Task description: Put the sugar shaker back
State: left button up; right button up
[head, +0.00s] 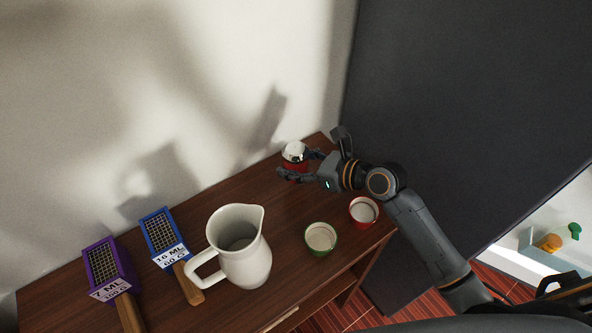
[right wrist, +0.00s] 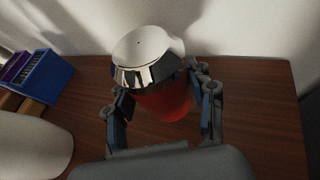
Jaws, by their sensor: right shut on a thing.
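The sugar shaker (head: 294,154) has a shiny metal top and a red body. It is upright at the far right end of the wooden table, close to the wall. My right gripper (head: 300,167) is shut on its red body, one finger on each side. In the right wrist view the sugar shaker (right wrist: 150,58) is between the two fingers of the gripper (right wrist: 163,108). I cannot tell whether its base touches the table. My left gripper is not in view.
On the wooden table (head: 290,215) stand a white pitcher (head: 250,262), a green-rimmed cup (head: 320,238) and a red-rimmed cup (head: 363,211). A blue box (head: 162,235) and a purple box (head: 105,265), both with wooden handles, lie to the left. A dark panel (head: 450,90) rises at right.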

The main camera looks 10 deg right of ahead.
jog(key=shift+w+f, duration=0.25)
jog(key=shift+w+d+f, duration=0.1)
jog(key=shift+w+f, duration=0.05)
jog(key=shift+f, duration=1.55)
jog(key=shift+f, duration=0.2)
jog(key=o, duration=1.3)
jog(key=shift+o, duration=0.2)
jog(key=shift+r, duration=0.15)
jog(key=b+v, duration=0.1)
jog(key=v, duration=1.1)
